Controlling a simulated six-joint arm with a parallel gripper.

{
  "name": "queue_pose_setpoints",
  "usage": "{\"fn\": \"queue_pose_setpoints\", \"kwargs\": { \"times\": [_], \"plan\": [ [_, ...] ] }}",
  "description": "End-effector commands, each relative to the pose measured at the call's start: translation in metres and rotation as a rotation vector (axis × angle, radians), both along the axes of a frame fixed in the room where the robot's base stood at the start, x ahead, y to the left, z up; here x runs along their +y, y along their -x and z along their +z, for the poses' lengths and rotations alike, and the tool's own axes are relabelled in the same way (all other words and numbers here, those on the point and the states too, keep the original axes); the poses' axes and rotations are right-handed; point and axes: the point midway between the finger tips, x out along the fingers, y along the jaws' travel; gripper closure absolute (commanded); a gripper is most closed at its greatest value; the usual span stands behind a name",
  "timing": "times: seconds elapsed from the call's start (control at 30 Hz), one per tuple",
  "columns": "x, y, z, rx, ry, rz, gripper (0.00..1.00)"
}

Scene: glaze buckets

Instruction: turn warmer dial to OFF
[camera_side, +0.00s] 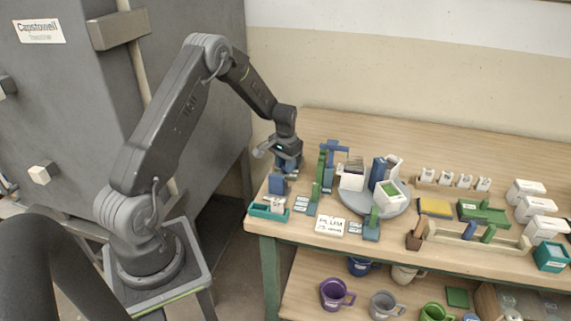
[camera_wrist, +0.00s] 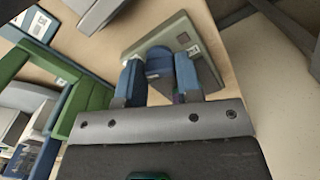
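In the wrist view a blue dial (camera_wrist: 160,62) with a rounded top stands on a flat grey-green warmer box (camera_wrist: 188,36). A small pale label is on the box. My gripper (camera_wrist: 160,74) has its two blue fingers on either side of the dial, which fills the gap between them; the fingers look closed on it. In the side view my gripper (camera_side: 285,162) is low over the back left end of the table, and it hides the dial and most of the warmer there. The dial's setting marks cannot be read.
Green and blue holders (camera_side: 327,163) stand close to the right of my gripper. A round grey turntable (camera_side: 401,207) with boxes on it is further right. A teal tray (camera_side: 262,212) lies at the front left edge. Mugs (camera_side: 335,293) stand on the lower shelf.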

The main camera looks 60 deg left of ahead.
Motion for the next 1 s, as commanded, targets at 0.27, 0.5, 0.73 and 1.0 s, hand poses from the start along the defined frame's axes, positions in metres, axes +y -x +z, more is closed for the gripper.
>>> {"fn": "queue_pose_setpoints", "kwargs": {
  "times": [0.27, 0.5, 0.73, 1.0],
  "plan": [
    [0.0, 0.0, 0.0, 0.0, 0.0, 0.002, 0.45],
    [0.0, 0.0, 0.002, -0.001, 0.0, 0.003, 0.45],
    [0.0, -0.001, 0.034, -0.004, -0.003, 0.003, 0.45],
    [0.0, -0.001, 0.095, -0.005, -0.003, 0.002, 0.45]
  ]
}}
